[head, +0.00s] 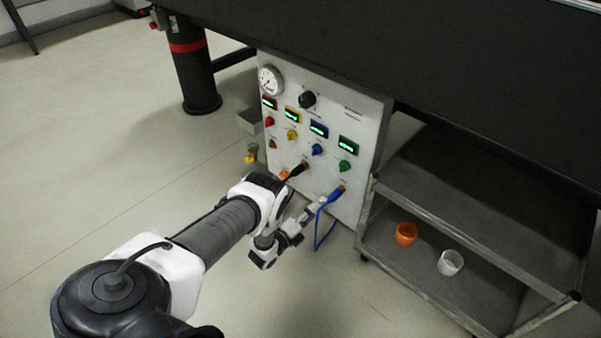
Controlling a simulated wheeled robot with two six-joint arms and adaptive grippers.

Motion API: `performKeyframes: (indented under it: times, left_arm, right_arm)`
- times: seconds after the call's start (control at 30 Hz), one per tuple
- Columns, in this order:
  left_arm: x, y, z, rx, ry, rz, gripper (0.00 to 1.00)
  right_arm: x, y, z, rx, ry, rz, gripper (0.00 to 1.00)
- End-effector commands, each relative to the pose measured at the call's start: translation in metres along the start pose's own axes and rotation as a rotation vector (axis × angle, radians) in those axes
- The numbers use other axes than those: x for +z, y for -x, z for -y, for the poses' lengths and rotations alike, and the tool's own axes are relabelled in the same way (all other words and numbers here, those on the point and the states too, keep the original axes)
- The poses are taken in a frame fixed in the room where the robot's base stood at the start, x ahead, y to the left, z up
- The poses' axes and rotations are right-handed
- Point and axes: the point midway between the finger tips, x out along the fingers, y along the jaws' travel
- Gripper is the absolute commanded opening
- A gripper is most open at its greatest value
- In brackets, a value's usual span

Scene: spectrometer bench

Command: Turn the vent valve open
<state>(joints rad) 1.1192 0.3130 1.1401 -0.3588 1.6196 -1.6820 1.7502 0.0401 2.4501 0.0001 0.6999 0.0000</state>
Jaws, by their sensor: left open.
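A pale control panel (347,112) stands under the dark bench, with a round gauge (270,80) and a black knob (307,99) at its top. Red (269,121), yellow (292,135), blue (317,150) and green (344,166) knobs sit below small lit displays. A small yellow-handled fitting (250,158) sits low beside the panel's left edge. Labels are too small to read, so I cannot tell which is the vent valve. My left gripper (322,204) is open, in front of the panel's lower edge, near the blue cable. My right gripper is out of view.
A blue cable (329,222) hangs from the panel's bottom right, and a black plug sits left of it. A grey cart (440,203) to the right holds an orange cup (406,234) and a white cup (450,262). A dark bench leg (196,80) stands left; floor there is clear.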

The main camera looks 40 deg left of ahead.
Motion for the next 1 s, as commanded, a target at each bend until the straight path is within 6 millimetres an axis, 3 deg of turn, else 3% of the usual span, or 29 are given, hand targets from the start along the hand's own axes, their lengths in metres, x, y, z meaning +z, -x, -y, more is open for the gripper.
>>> performKeyframes:
  times: [0.2,0.33,1.0]
  left_arm:
    - [0.001,0.057,-0.001,0.004,0.001,0.001,0.61]
    - [0.000,0.075,0.000,0.001,0.000,0.000,0.61]
    - [-0.006,0.078,0.001,0.037,0.054,-0.001,0.61]
  right_arm:
    - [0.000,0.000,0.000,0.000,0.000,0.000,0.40]
    - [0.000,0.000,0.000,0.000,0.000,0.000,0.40]
    - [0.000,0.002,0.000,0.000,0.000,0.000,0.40]
